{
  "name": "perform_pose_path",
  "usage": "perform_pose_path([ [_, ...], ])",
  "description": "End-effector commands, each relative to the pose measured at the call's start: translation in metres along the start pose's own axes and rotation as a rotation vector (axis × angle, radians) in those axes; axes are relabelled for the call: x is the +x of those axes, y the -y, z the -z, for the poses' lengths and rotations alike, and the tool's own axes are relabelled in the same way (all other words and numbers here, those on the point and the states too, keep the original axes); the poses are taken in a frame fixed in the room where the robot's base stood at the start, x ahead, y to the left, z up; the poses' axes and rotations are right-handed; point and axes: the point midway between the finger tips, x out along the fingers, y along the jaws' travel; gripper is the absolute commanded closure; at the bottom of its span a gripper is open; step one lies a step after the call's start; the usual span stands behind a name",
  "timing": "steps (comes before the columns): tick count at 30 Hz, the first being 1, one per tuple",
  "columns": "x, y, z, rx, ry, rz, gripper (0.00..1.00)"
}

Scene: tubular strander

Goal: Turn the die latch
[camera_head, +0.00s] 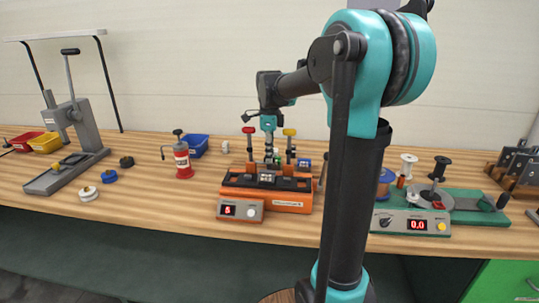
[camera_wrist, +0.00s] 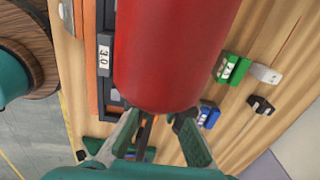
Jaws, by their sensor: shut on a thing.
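The orange strander (camera_head: 240,188) stands on the bench with a lit display reading 5. A post with a red knob (camera_head: 249,130) and one with a yellow knob (camera_head: 290,132) rise from it. My gripper (camera_head: 269,152) points down between these knobs, low over the machine's middle. It is shut on a small part there, apparently the die latch, which my fingers hide. In the wrist view a big red cylinder (camera_wrist: 170,50) stands close to the lens, covering much of the space ahead of my fingers (camera_wrist: 155,130). A 3.0 label (camera_wrist: 104,56) shows left of it.
A red hand tool (camera_head: 183,160), a blue bin (camera_head: 196,146) and a lever press (camera_head: 78,130) stand to the left. A green winder (camera_head: 410,222) with a display reading 0.0 stands to the right. My arm hides part of the bench between.

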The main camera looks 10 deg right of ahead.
Motion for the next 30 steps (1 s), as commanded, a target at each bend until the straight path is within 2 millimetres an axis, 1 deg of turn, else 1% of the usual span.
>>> perform_pose_path([
  [7, -0.0001, 0.0, 0.0, -0.006, 0.0, 0.0, 1.0],
  [11, -0.0002, 0.0001, 0.0, -0.037, 0.0, 0.0, 1.0],
  [17, -0.0002, 0.0001, 0.0, -0.143, 0.0, 0.0, 1.0],
  [30, -0.0003, 0.0002, 0.0, -0.429, 0.0, 0.0, 1.0],
])
